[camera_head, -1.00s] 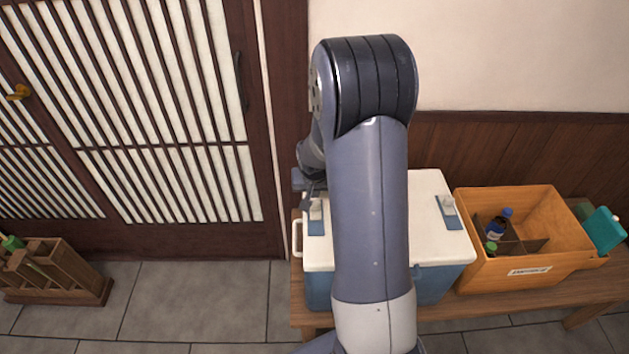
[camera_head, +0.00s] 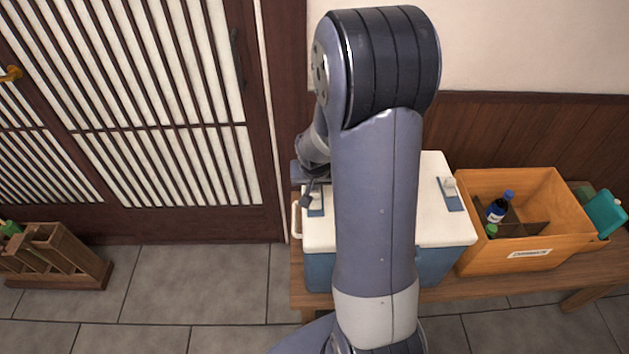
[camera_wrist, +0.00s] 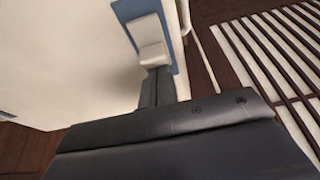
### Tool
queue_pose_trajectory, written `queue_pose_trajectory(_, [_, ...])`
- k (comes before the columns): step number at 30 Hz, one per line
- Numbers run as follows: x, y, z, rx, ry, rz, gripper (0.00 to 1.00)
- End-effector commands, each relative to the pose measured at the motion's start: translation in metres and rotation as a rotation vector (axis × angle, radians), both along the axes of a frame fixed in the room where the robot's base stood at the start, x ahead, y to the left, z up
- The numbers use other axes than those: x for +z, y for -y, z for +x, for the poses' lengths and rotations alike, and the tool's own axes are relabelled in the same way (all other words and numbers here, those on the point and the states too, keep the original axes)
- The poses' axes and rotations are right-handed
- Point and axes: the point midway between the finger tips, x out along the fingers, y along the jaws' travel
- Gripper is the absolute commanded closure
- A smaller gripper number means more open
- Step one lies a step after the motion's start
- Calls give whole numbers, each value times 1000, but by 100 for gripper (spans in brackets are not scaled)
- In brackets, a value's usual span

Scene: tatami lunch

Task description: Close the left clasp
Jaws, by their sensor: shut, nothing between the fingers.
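The cooler (camera_head: 445,235) has a white lid and blue body and stands on the wooden bench. The left clasp (camera_head: 316,208), a white tab on a blue plate, is at the lid's left side. It also shows in the wrist view (camera_wrist: 151,40), where its white tab stands out from the plate. My gripper (camera_head: 308,198) is shut and empty, right by this clasp. In the wrist view my fingertips (camera_wrist: 157,76) meet the near end of the white tab; I cannot tell whether they touch. My arm hides the middle of the lid. The right clasp (camera_head: 450,192) is in clear view.
An orange box (camera_head: 520,255) with bottles stands right of the cooler, with a teal item (camera_head: 605,213) beyond it. A white handle (camera_head: 296,219) is on the cooler's left side. A slatted door (camera_head: 150,110) is at left. A wooden rack (camera_head: 50,258) stands on the floor.

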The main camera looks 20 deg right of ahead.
Motion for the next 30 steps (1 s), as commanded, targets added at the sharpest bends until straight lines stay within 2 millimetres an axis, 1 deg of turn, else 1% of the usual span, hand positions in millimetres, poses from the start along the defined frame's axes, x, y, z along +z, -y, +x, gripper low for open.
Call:
queue_pose_trajectory(1, [-2,-1,-4,-1,-12,2,100])
queue_pose_trajectory(9, [-2,-2,-6,-1,-18,3,100])
queue_pose_trajectory(14, [8,-3,-9,-1,-18,3,100])
queue_pose_trajectory(17, [22,-5,-12,-2,-15,3,100])
queue_pose_trajectory(24, [63,-9,-22,0,-5,2,100])
queue_pose_trajectory(30, [89,-12,-29,0,-3,1,100])
